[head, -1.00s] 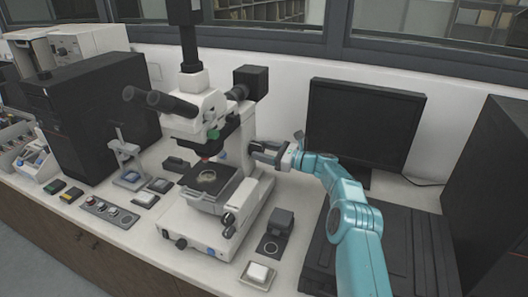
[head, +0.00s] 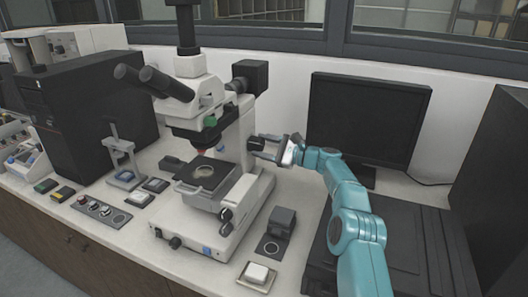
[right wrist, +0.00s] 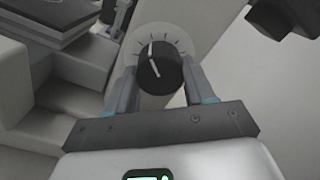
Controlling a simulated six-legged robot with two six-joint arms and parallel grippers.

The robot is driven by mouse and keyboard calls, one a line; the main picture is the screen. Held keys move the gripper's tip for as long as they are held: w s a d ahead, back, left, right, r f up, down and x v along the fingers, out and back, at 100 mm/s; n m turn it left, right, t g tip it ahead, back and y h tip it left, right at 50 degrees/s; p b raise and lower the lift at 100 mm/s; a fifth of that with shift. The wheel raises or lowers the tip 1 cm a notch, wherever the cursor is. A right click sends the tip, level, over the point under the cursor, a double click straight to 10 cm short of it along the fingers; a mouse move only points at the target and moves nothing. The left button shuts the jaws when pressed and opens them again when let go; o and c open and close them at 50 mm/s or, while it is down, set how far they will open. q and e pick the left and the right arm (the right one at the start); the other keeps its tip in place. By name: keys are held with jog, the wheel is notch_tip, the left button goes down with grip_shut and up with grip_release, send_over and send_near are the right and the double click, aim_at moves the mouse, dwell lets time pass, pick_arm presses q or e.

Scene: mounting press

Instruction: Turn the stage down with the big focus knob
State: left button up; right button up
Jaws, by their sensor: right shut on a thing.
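The microscope (head: 240,125) stands on the bench with its black stage plate (head: 190,170) low under the lens. The big focus knob (right wrist: 159,67) is a round black dial with a white pointer line, on the pale column, with tick marks around it. In the right wrist view the pointer stands nearly upright, leaning slightly left. My right gripper (right wrist: 157,82) is shut on this knob, one finger on each side. In the head view my right gripper (head: 266,147) reaches the column from the right and hides most of the knob. My left gripper is out of view.
Smaller black knobs (head: 226,214) sit lower, beside the stage. A dark monitor (head: 365,118) stands behind my right arm. A black computer case (head: 85,105) stands at left.

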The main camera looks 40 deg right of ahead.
aim_at(262, 147)
jog(key=shift+n, duration=0.5)
jog(key=o, duration=1)
jog(key=shift+o, duration=0.2)
jog(key=b+v, duration=0.2)
jog(key=v, duration=0.3)
jog(key=shift+d+f+b, duration=0.1)
jog(key=shift+f+b, duration=0.1)
jog(key=shift+b, duration=0.1)
jog(key=b+v, duration=0.1)
jog(key=v, duration=1)
jog(key=shift+r, duration=0.2)
jog(key=shift+s, duration=0.1)
